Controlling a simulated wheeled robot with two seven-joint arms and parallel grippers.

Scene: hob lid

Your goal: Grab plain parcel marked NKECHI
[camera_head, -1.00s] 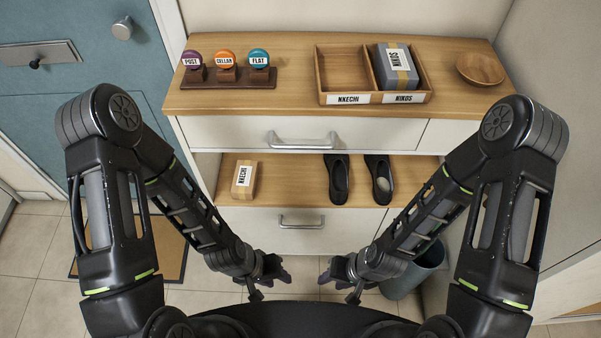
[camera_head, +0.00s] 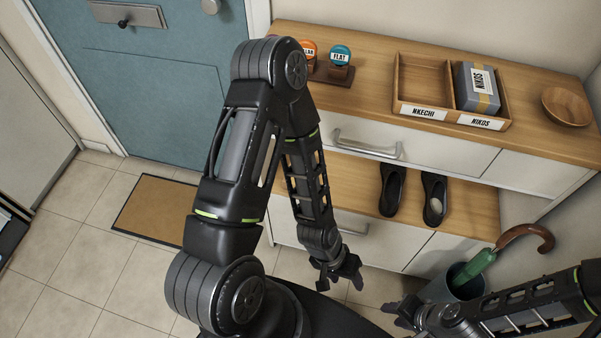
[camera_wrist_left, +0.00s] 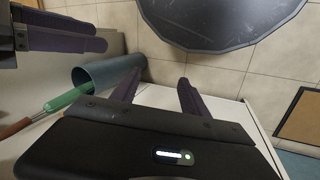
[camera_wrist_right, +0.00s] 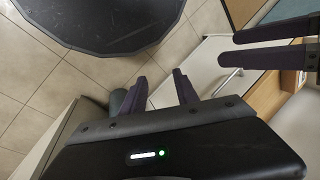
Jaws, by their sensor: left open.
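The plain parcel marked NKECHI is not visible now; my left arm covers the left part of the lower shelf (camera_head: 345,185) in the head view. My left gripper (camera_head: 341,280) is open and empty, low in front of the cabinet drawers. My right gripper (camera_head: 398,312) is open and empty, at the lower right near the bin. In the left wrist view, the left fingers (camera_wrist_left: 160,88) are apart with nothing between them. The right fingers (camera_wrist_right: 160,88) are likewise apart in the right wrist view.
A two-part tray (camera_head: 404,97) on the cabinet top has an empty NKECHI compartment and a grey NIKOS parcel (camera_head: 478,88). Black shoes (camera_head: 392,190) stand on the lower shelf. A wooden bowl (camera_head: 567,106) and a bin with an umbrella (camera_head: 472,268) are at right.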

